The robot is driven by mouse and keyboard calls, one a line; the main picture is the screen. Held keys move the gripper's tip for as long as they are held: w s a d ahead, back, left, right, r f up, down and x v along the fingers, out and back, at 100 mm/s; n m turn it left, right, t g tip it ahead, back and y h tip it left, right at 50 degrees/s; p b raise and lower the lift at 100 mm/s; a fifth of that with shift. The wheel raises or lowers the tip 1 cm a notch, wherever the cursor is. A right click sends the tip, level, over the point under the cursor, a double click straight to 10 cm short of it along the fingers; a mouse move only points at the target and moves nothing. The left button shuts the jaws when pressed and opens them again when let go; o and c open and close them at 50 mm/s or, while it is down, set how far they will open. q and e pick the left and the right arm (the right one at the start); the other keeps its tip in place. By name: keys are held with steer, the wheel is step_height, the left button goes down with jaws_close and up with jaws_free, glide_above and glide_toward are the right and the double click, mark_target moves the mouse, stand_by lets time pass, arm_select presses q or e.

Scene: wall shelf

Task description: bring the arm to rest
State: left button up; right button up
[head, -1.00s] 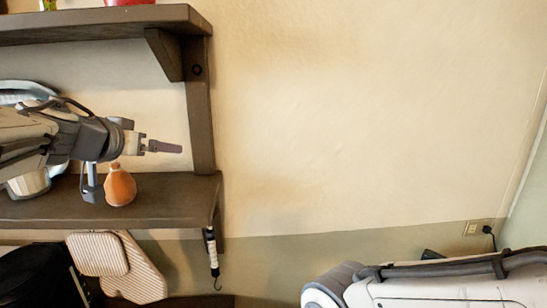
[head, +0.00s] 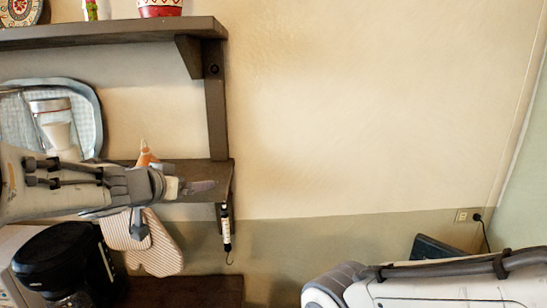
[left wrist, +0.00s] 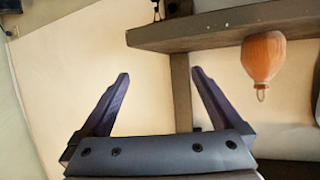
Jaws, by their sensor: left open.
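My left gripper (head: 205,187) is open and empty. In the head view it shows at the height of the lower shelf (head: 222,177), near that shelf's right end, pointing right. My left arm comes in from the left across the lower shelf. My right arm shows at the lower right of the head view; its gripper is out of view.
An orange bottle (head: 146,156) stands on the lower shelf, partly hidden by my arm; in the left wrist view it appears inverted (left wrist: 263,57). A striped mitt (head: 155,255) and a black-white hook tool (head: 226,228) hang below. A black coffee maker (head: 62,262) stands lower left.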

arm_select(q)
steer(key=shift+d+f, duration=0.2)
steer(key=shift+f, duration=0.3)
steer(key=shift+d+f, duration=0.2)
steer(key=shift+f, duration=0.3)
steer(key=shift+a+r, duration=0.1)
